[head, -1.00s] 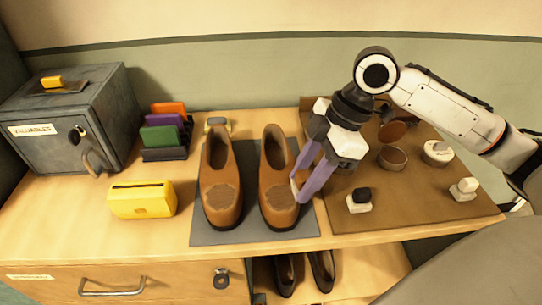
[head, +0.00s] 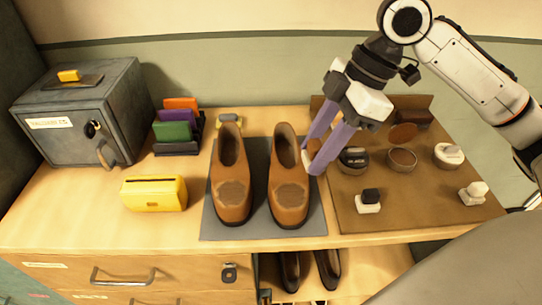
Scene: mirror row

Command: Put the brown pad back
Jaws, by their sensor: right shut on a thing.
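My right gripper (head: 314,166) is shut on a small pale piece, most likely the brown pad (head: 307,154). Its fingers hide most of it. The gripper is just right of the right brown shoe (head: 289,193), over the left edge of the brown tray (head: 343,224). I cannot tell whether the pad touches anything below. The left brown shoe (head: 232,190) stands beside the right one on a grey mat (head: 259,222). On the tray are a black pad on a white block (head: 368,201) and a white pad (head: 473,192). My left gripper is not in view.
The tray also holds an open brown tin (head: 402,160), a dark tin (head: 353,158), a white round tin (head: 448,156) and a brown brush (head: 412,117). A yellow box (head: 154,194), a card rack (head: 177,148) and a grey safe (head: 75,130) stand at left.

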